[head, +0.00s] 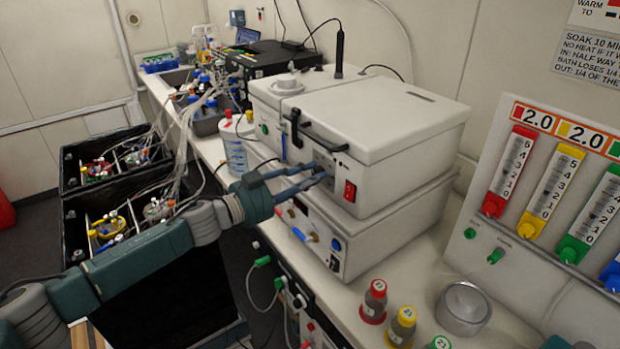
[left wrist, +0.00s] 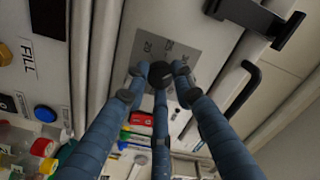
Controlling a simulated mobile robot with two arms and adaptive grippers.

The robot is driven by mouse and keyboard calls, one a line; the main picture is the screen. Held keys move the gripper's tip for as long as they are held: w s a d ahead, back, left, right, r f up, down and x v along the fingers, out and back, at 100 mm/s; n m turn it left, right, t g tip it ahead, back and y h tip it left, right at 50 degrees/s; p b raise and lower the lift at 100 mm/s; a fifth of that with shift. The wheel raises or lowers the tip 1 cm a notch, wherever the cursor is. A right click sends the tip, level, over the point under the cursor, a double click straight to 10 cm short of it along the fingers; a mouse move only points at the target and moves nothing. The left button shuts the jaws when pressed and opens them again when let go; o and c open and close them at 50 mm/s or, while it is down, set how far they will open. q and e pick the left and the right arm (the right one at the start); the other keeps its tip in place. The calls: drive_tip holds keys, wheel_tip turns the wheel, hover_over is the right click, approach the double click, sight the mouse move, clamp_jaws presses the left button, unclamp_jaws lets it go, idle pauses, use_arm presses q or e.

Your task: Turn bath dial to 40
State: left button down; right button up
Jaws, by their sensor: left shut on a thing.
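The bath is a white lidded box (head: 385,120) on top of another white unit on the bench, with a red rocker switch (head: 349,191) on its front. My left gripper (head: 322,174) reaches its front panel from the left. In the left wrist view the blue fingers (left wrist: 160,80) are shut around a black round dial (left wrist: 160,72). A grey scale plate (left wrist: 178,52) with small numbers lies behind the dial. The numbers are tilted and too small to read surely, and the dial's pointer setting cannot be told. In the head view the fingers hide the dial. My right gripper is not in view.
A black lid handle (head: 322,139) juts out above the dial. Capped bottles (head: 374,301) and a round metal pot (head: 463,308) stand on the bench at front right. Colored gauges (head: 548,190) hang on a right-hand panel. Tubes and black crates (head: 75,160) fill the left.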

use_arm(q)
drive_tip(key=m+b, duration=0.6)
drive_tip(key=m, duration=1.2)
drive_tip(key=shift+m, duration=0.3)
drive_tip(key=shift+w+a+r, duration=0.1)
idle(0.3)
drive_tip(key=c, duration=1.4)
unclamp_jaws()
drive_tip(key=shift+c, duration=0.2)
drive_tip(key=shift+s+a, duration=0.2)
drive_tip(key=v, duration=1.1)
drive_tip(key=shift+a, duration=0.2)
